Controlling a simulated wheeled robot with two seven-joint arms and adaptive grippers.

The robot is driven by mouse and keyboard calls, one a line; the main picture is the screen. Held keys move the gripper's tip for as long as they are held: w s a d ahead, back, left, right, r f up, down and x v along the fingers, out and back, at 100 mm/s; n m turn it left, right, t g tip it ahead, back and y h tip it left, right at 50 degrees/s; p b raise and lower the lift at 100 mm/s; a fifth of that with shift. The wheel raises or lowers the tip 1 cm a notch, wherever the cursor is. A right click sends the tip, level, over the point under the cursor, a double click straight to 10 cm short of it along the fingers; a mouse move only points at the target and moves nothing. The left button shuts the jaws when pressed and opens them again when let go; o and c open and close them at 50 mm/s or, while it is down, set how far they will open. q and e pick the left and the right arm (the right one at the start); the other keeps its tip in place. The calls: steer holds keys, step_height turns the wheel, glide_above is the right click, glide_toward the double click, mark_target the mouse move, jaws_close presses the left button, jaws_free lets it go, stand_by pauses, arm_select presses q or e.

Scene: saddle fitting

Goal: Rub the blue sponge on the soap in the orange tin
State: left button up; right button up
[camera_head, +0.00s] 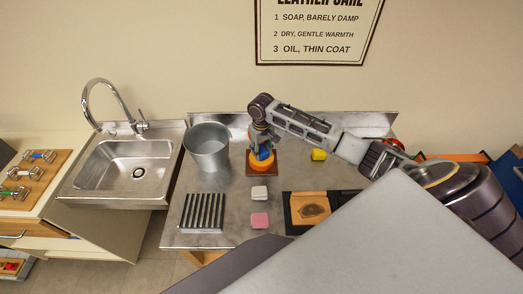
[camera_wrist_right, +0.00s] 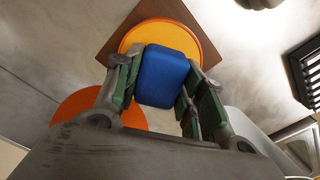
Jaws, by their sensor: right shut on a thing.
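My right gripper (camera_head: 262,150) is above the orange tin (camera_head: 262,167) on the steel table, pointing down. It is shut on the blue sponge (camera_head: 264,153). In the right wrist view the blue sponge (camera_wrist_right: 163,76) sits between the two fingers of my right gripper (camera_wrist_right: 160,85). Behind it is the round orange tin (camera_wrist_right: 190,38) on a brown square base (camera_wrist_right: 115,48). The sponge overlaps the tin in that view; whether it touches the soap I cannot tell. My left gripper is not in view.
A grey bucket (camera_head: 207,148) stands left of the tin. A white sponge (camera_head: 259,193) and a pink sponge (camera_head: 260,220) lie in front. A slatted rack (camera_head: 202,211), a dark mat with a leather piece (camera_head: 291,212) and a yellow sponge (camera_head: 319,155) are nearby. A sink (camera_head: 130,165) is at left.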

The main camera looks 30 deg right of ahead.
mark_target(261, 149)
steer(key=shift+s+f, duration=0.1)
steer(key=shift+f, duration=0.45)
stand_by(2.5)
steer(key=shift+r, duration=0.1)
steer(key=shift+r, duration=3.45)
steer(key=s+a+f+b, duration=0.1)
steer(key=a, duration=0.2)
steer(key=s+a+f+b, duration=0.1)
steer(key=s+a+f, duration=0.1)
steer(key=a, duration=0.2)
steer(key=s+a+f+b, duration=0.1)
steer(key=a+f+b, duration=0.1)
steer(key=a, duration=0.2)
steer(key=shift+s+a, duration=0.2)
steer(key=shift+s, duration=0.05)
steer(key=shift+s+a+f, duration=0.1)
steer(key=shift+s+a, duration=0.2)
steer(key=shift+a, duration=0.15)
